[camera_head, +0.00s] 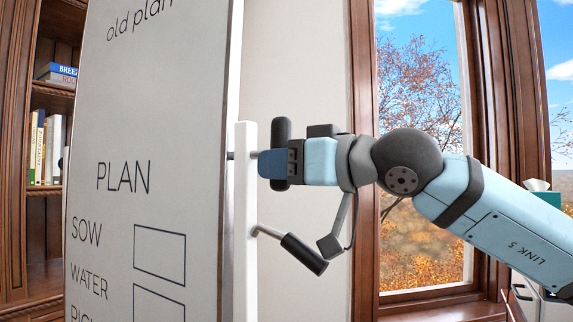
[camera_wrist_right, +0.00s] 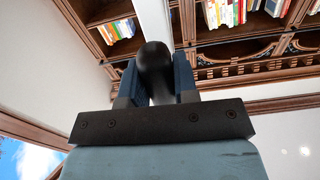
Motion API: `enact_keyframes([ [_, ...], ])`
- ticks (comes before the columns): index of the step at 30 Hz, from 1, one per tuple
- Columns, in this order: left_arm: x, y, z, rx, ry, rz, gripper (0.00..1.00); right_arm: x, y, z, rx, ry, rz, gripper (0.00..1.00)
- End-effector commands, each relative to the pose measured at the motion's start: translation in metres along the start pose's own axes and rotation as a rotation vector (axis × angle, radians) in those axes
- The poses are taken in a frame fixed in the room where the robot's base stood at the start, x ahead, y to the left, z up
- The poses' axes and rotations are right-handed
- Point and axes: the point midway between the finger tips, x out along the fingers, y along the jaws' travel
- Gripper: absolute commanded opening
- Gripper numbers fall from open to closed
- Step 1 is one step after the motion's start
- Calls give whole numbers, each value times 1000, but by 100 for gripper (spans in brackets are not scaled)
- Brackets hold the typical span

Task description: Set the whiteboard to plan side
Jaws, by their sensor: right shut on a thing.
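The whiteboard (camera_head: 160,110) stands tall at the left in the head view, turned at an angle. The face toward me reads "old plan" at the top and "PLAN" below, with "SOW", "WATER" and empty boxes. A white upright post (camera_head: 245,215) stands at its right edge. My right gripper (camera_head: 275,162) is shut on a dark rounded knob (camera_head: 282,129) beside the post. The knob also shows between the blue fingers in the right wrist view (camera_wrist_right: 154,62). Below is a bent metal lever with a black grip (camera_head: 303,254), apart from the fingers. My left gripper is not in view.
A wooden bookcase (camera_head: 15,190) with books stands behind the board at the left. A wood-framed window (camera_head: 420,150) is behind my right arm. A teal tissue box (camera_head: 545,197) is at the far right. Pale wall shows between the post and the window.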

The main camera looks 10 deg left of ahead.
Motion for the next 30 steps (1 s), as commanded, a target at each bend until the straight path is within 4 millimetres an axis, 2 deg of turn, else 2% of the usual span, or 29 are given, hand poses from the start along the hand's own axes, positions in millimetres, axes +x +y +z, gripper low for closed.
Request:
enact_keyframes([
  [16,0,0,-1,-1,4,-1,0,1,0,1,-21,-2,0,0],
  [17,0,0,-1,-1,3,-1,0,1,0,1,-21,-2,0,34],
  [19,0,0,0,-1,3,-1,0,1,0,1,-21,-2,0,51],
  [20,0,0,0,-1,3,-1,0,1,0,0,-21,-2,0,53],
  [30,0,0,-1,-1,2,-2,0,-4,0,0,-21,0,0,53],
])
